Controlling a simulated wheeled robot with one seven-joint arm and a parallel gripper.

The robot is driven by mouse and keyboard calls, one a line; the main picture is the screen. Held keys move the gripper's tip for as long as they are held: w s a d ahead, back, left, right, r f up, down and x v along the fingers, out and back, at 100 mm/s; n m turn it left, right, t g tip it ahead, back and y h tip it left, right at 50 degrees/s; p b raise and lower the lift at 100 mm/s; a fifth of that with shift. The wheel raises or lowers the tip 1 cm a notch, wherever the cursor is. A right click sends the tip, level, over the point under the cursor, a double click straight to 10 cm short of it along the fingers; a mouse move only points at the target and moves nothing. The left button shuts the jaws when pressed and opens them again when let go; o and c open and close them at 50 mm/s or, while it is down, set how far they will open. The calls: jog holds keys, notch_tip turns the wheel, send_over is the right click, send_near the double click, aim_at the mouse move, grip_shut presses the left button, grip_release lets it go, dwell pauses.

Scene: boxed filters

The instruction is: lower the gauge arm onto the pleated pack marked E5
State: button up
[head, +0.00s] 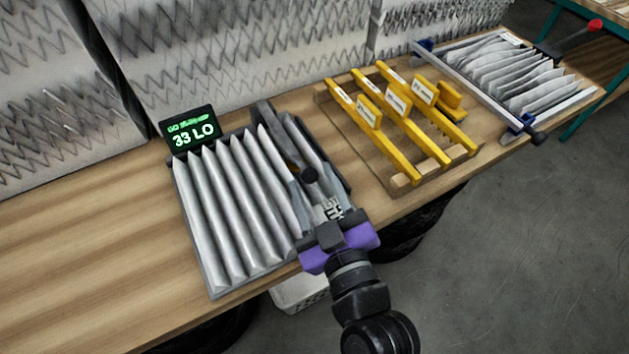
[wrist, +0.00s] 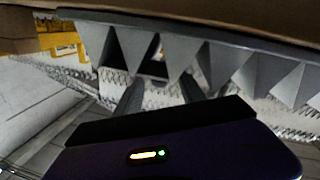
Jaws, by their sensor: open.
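A grey pleated pack (head: 228,210) lies on the bench at the left, its pleats running front to back. I cannot read an E5 mark on it. A dark bar (head: 266,116), apparently the gauge arm, lies along its right side, with a round black knob (head: 309,176) near my fingers. My gripper (head: 312,192), with a purple body, is open over the pack's right front part. I cannot tell whether it touches the bar. In the wrist view, both fingers (wrist: 161,90) stand apart below a row of grey pleat ends (wrist: 225,68).
Yellow gauges (head: 400,135) lie on a wooden rack to the right. A second pleated pack (head: 510,75) sits in a clamp frame farther right. The bench (head: 70,260) is clear at the left.

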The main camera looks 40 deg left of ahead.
grip_shut()
dwell(1.4)
